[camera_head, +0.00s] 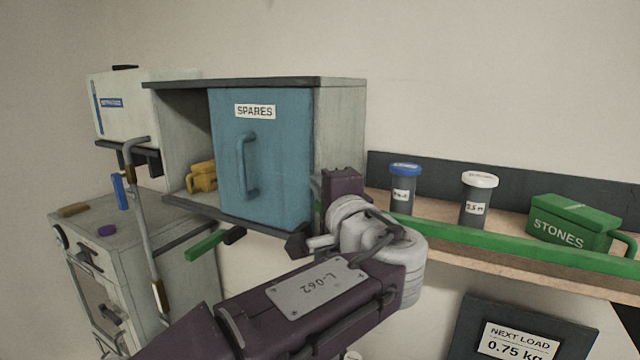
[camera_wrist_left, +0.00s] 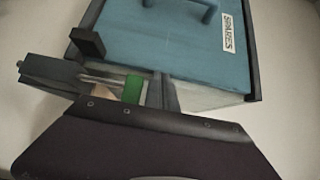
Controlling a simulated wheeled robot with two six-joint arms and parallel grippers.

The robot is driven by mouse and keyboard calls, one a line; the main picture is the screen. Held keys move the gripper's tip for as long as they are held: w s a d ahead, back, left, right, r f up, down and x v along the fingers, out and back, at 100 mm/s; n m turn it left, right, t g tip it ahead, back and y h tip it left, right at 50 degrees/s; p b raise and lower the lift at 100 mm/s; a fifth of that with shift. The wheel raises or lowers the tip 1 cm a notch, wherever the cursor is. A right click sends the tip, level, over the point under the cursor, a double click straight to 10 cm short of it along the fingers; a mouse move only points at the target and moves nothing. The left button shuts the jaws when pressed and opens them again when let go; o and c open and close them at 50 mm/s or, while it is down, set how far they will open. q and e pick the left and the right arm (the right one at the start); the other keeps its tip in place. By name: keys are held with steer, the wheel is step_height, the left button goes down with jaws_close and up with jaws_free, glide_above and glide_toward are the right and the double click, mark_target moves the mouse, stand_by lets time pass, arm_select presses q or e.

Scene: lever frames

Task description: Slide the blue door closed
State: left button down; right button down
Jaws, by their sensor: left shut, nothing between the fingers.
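The blue door (camera_head: 265,160) labelled SPARES covers the right part of a grey cabinet (camera_head: 340,130). The cabinet's left part is open, and a yellow object (camera_head: 201,177) shows inside. The door has a vertical blue handle (camera_head: 246,166). My left gripper (camera_head: 298,243) is shut and empty, just below the door's lower right corner in the head view; I cannot tell if it touches the cabinet. In the left wrist view the blue door (camera_wrist_left: 150,45) lies beyond the dark gripper tip (camera_wrist_left: 88,42). My right gripper is not in view.
A green bar (camera_head: 207,245) sticks out below the cabinet. A bent grey rod (camera_head: 145,220) stands at left before a grey unit (camera_head: 185,275). On the right, a shelf with a green rail (camera_head: 480,243) holds two jars and a green STONES box (camera_head: 570,222).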

mark_target(222, 165)
arm_select(q)
steer(key=w+a+b, duration=0.1)
steer(key=a, duration=0.2)
steer(key=w+a+b, duration=0.1)
steer(key=a, duration=0.1)
steer(key=w+a+b, duration=0.1)
steer(key=a, duration=0.2)
steer(key=shift+w+a+f+b, duration=0.1)
steer(key=shift+a+f+b, duration=0.05)
steer(key=shift+a+b, duration=0.2)
steer(key=w+a, duration=0.2)
steer(key=a, duration=0.2)
steer(key=w+a, duration=0.1)
steer(key=a, duration=0.4)
steer(key=w+a, duration=0.2)
steer(key=a, duration=0.2)
steer(key=shift+w+a+r, duration=0.2)
steer(key=shift+w+a, duration=0.15)
steer(key=shift+f, duration=0.1)
